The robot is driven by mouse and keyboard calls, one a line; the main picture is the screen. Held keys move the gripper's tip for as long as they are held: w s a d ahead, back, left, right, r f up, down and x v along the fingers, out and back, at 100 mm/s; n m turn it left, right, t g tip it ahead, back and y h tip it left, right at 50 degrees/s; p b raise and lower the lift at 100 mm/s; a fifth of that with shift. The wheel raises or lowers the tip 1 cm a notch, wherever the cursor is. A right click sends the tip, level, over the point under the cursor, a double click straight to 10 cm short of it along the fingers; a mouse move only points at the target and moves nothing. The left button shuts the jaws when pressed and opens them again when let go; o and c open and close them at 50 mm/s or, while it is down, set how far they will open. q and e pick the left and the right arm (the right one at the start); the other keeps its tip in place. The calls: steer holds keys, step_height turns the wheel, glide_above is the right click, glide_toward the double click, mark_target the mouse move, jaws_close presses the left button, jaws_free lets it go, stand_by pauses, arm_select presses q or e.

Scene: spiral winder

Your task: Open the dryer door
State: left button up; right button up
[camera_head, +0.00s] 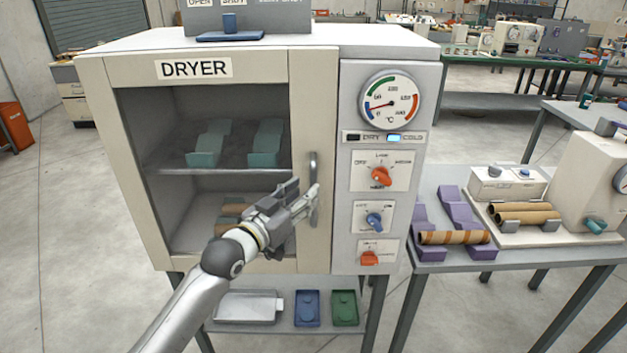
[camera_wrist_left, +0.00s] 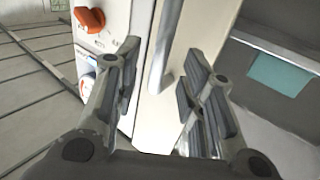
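The white dryer (camera_head: 390,70) stands in front of me, and its cream-framed door (camera_head: 95,130) with a dark window looks shut. A grey vertical bar handle (camera_head: 313,168) is on the right side of the door frame. My left gripper (camera_head: 306,198) is at the lower part of this handle. In the left wrist view the open fingers (camera_wrist_left: 165,75) stand on either side of the handle (camera_wrist_left: 163,50), with gaps visible beside it. The gripper hides part of the lower handle in the head view. My right gripper is not in view.
The control panel with a gauge (camera_head: 389,99) and several knobs (camera_head: 381,177) is right of the handle. A table (camera_head: 440,180) with purple holders and brown tubes stands at the right. A tray (camera_head: 248,306) is on the shelf below.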

mark_target(311, 185)
arm_select(q)
steer(key=x, duration=0.5)
steer(key=shift+w+p, duration=0.2)
steer(key=shift+p, duration=0.15)
steer(key=shift+c, duration=0.4)
steer(key=c, duration=0.7)
jaws_close()
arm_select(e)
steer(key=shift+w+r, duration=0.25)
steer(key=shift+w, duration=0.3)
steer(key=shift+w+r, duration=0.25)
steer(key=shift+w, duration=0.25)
